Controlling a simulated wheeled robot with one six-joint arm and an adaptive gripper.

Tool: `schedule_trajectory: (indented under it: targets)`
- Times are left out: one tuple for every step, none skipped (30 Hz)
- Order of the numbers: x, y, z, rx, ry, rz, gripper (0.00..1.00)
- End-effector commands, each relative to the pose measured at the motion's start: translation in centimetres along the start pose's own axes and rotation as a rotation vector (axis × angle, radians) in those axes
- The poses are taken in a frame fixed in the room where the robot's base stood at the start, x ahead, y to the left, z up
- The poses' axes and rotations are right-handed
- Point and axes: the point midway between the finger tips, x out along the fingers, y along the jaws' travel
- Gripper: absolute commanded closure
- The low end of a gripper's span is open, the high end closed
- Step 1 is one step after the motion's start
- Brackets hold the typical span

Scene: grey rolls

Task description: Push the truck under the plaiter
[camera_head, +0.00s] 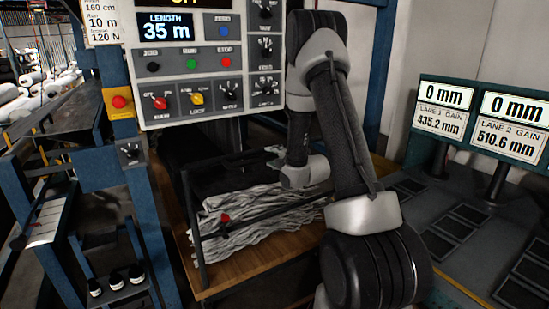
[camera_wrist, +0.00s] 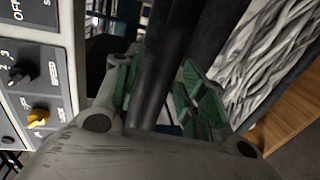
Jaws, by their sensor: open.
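The truck (camera_head: 236,272) has a wooden deck and a black tube frame, and stands below the control panel. Folded grey cloth (camera_head: 265,212) lies on its deck. My gripper (camera_head: 284,168) is at the truck's far right side, over the cloth. In the wrist view my gripper (camera_wrist: 160,88) is open, its green-padded fingers on either side of a black bar (camera_wrist: 163,65). I cannot tell whether the pads touch it. The truck's wooden edge (camera_wrist: 283,125) and cloth also show there. The plaiter cannot be told clearly from the blue machine frame (camera_head: 150,245).
A control panel (camera_head: 200,65) with knobs and buttons hangs above the truck. Blue posts stand close on the truck's left. White rolls (camera_head: 30,90) lie at far left.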

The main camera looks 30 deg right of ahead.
Motion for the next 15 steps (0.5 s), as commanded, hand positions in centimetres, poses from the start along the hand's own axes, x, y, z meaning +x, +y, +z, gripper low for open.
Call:
schedule_trajectory:
  targets:
    - [0.07, 0.00, 0.00, 0.000, 0.000, 0.000, 0.59]
    - [0.08, -0.01, -0.01, 0.000, 0.000, 0.000, 0.59]
    - [0.07, -0.01, 0.00, 0.000, 0.000, 0.000, 0.59]
    - [0.06, -0.01, -0.01, 0.001, 0.000, 0.000, 0.59]
    - [0.06, -0.01, -0.01, 0.001, 0.000, 0.000, 0.59]
    - [0.05, -0.01, -0.01, 0.001, 0.000, -0.001, 0.59]
    - [0.05, -0.01, -0.01, 0.001, 0.000, -0.001, 0.63]
    - [0.05, -0.01, -0.01, 0.001, 0.000, -0.001, 0.69]
    - [0.05, -0.01, -0.01, 0.001, 0.000, -0.001, 0.76]
    - [0.04, -0.01, -0.01, 0.001, 0.000, -0.001, 0.81]
    - [0.04, -0.01, -0.02, 0.001, 0.000, -0.001, 0.87]
    - [0.04, -0.01, -0.02, 0.001, 0.000, -0.001, 0.94]
    - [0.04, -0.02, -0.02, 0.001, 0.000, -0.001, 1.00]
    - [0.03, -0.02, -0.02, 0.001, 0.000, -0.001, 1.00]
    - [0.03, -0.02, -0.02, 0.001, 0.000, -0.001, 1.00]
